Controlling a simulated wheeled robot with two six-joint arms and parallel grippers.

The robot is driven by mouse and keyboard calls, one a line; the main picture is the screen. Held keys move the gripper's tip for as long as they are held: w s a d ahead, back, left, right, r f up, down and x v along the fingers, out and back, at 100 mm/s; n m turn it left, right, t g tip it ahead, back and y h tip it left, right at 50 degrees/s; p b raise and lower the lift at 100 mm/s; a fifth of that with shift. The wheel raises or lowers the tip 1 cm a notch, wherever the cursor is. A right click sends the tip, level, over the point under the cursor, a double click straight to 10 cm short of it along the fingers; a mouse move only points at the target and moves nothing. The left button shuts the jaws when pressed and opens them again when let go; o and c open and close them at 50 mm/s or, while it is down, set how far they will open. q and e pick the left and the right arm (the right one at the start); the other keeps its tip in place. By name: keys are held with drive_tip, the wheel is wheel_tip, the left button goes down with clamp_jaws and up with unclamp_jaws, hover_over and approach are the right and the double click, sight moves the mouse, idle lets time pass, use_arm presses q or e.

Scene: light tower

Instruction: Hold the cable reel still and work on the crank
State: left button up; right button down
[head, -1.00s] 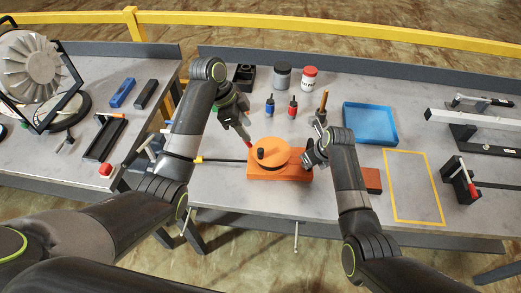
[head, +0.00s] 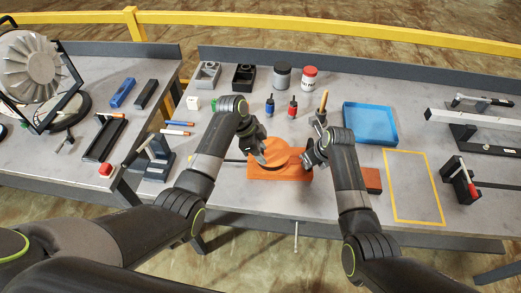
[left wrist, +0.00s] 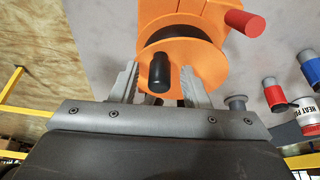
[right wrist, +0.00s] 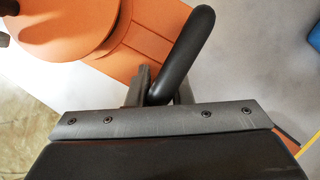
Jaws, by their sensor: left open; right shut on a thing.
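The orange cable reel (head: 278,150) sits on its orange base (head: 282,173) at the front middle of the bench. In the left wrist view, the black crank knob (left wrist: 159,70) stands on the orange disc (left wrist: 188,62), between the fingers of my left gripper (left wrist: 160,82), which is open. In the head view that gripper (head: 260,157) covers the knob. My right gripper (head: 309,161) is at the right end of the base. The right wrist view shows it (right wrist: 158,92) shut on a black handle (right wrist: 187,50) beside the orange base.
Blue and red bottles (head: 292,106) and an upright wooden-handled tool (head: 323,102) stand behind the reel. A blue tray (head: 370,124) lies right of them. A brick-red block (head: 372,180) is close to my right arm. The yellow-outlined area (head: 414,185) is clear.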

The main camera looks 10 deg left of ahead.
sight(274, 159)
use_arm(q)
clamp_jaws()
idle(0.4)
drive_tip(key=n, duration=0.1)
drive_tip(key=d+n+t, duration=0.1)
drive_tip(key=n, duration=0.1)
drive_tip(key=s+d+n+t, duration=0.1)
drive_tip(key=n, duration=0.1)
drive_tip(key=shift+s+y, duration=0.1)
drive_tip(key=shift+y, duration=0.2)
drive_tip(key=shift+d+n+t+y, duration=0.3)
drive_tip(key=shift+d+n, duration=0.05)
drive_tip(key=shift+n, duration=0.7)
drive_tip(key=shift+d+n+t+y, duration=0.3)
drive_tip(key=shift+d+n, duration=0.05)
drive_tip(key=shift+n, duration=0.7)
unclamp_jaws()
